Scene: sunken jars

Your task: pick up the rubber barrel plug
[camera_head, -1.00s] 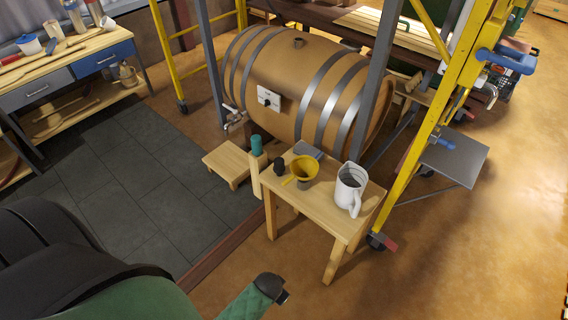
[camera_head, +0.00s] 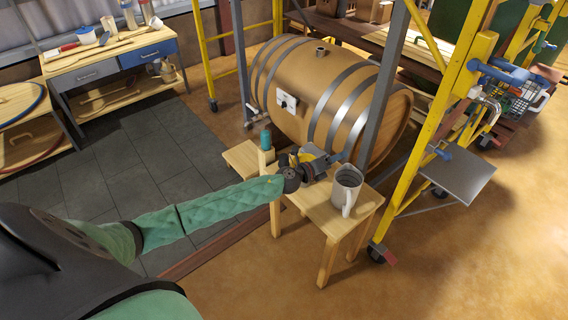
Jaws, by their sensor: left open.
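A small dark plug (camera_head: 283,160), which looks like the rubber barrel plug, stands at the left back of the small wooden table (camera_head: 324,213). My left arm reaches in from the left over the table. My left gripper (camera_head: 338,158) is open, past the plug and to its right, and points right; I see nothing held in it. My wrist is close in front of the plug and hides its lower part; I cannot tell if they touch. The yellow funnel (camera_head: 306,155) is mostly hidden behind the gripper. My right gripper is not in view.
A grey-white pitcher (camera_head: 346,188) stands on the table close to my left gripper. A teal-topped bottle (camera_head: 265,140) is left of the plug. The large barrel (camera_head: 312,85) lies behind, framed by grey posts and a yellow ladder frame (camera_head: 440,105). Open floor lies in front.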

